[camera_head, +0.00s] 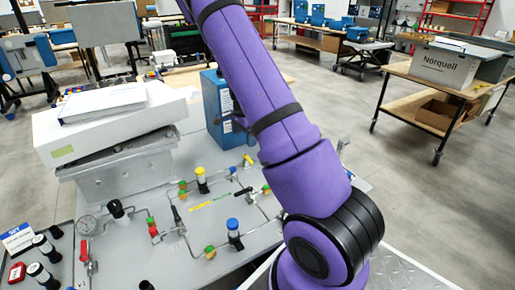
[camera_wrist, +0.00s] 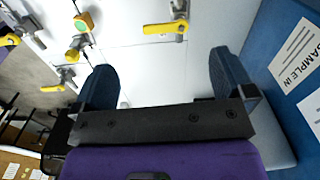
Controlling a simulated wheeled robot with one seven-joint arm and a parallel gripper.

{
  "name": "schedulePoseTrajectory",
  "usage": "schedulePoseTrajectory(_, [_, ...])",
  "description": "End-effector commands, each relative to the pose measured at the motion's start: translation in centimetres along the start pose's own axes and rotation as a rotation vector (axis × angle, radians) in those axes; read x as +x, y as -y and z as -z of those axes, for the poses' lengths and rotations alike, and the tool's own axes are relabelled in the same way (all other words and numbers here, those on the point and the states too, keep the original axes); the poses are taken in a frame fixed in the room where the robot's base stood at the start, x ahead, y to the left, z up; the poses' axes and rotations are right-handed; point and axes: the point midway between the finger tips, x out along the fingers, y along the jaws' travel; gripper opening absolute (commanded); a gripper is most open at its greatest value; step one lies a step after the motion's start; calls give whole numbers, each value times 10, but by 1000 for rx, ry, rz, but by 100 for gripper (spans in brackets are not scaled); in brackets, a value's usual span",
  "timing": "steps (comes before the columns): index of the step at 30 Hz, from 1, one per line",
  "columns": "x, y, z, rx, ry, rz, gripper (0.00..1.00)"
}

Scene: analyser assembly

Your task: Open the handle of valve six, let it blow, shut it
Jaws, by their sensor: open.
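Several small valves with yellow handles show in the wrist view. One yellow handle (camera_wrist: 166,28) lies crosswise beyond the gap between my fingertips, apart from them. Another yellow handle (camera_wrist: 10,40) is at the far left, and a third yellow handle (camera_wrist: 70,80) is left of my left finger. I cannot read any number, so I cannot tell which is valve six. My gripper (camera_wrist: 164,78) is open and empty over the pale panel (camera_wrist: 150,65). In the head view my purple arm hides the gripper; a yellow-handled valve (camera_head: 247,160) shows just left of the arm.
A blue box (camera_wrist: 292,65) marked SAMPLE IN stands close to my right finger; the blue box also shows in the head view (camera_head: 217,105). A large white case (camera_head: 105,125) stands at left.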

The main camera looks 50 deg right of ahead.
Motion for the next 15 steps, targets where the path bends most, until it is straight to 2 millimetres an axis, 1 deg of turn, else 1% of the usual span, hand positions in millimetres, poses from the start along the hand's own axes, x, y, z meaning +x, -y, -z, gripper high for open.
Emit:
schedulePoseTrajectory(4, [0,1,7,73,-2,11,100])
schedulePoseTrajectory(7, [9,1,8,76,-2,10,100])
schedulePoseTrajectory(11, [29,1,8,73,-2,8,100])
schedulePoseTrajectory(15, [55,1,8,73,-2,8,100])
